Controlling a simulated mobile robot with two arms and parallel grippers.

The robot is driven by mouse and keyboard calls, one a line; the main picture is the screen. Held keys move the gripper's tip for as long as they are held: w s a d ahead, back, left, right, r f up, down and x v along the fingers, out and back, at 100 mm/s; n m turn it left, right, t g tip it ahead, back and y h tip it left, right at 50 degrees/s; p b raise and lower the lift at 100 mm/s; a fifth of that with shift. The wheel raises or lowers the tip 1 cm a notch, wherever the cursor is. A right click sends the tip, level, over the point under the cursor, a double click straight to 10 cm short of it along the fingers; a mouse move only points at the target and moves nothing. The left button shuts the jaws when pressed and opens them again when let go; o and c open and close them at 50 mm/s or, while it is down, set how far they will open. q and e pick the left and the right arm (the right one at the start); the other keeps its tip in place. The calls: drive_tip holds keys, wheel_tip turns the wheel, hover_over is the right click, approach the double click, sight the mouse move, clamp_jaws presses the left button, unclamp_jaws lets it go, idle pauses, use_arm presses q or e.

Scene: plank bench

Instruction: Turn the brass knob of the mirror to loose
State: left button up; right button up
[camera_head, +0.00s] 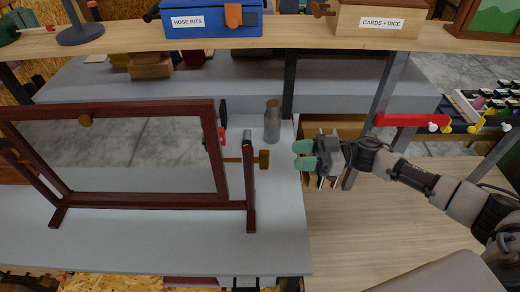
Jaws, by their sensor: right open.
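The mirror (120,155) stands on the grey bench at the left, a glass panel in a dark red frame between two footed posts. My right gripper (303,155), with green fingertips, is open and empty. It points left at the knob from a short way to the right, and appears apart from it. My left gripper is not in view.
A grey metal bottle (272,121) stands close behind the knob. A shelf (300,38) across the back holds a blue box (211,20) and a wooden box (375,20). A red bar (410,120) is beyond my right arm. The bench front is clear.

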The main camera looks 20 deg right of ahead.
sight(265, 155)
drive_tip(key=p+x, duration=0.2)
drive_tip(key=x, duration=0.6)
drive_tip(key=shift+w+r+p, duration=0.1)
drive_tip(key=shift+w+p, duration=0.05)
drive_tip(key=shift+p, duration=0.25)
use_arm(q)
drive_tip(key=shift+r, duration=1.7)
use_arm(e)
drive_tip(key=shift+w+a, duration=0.1)
drive_tip(key=shift+a, duration=0.4)
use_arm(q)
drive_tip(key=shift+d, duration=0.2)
use_arm(e)
clamp_jaws()
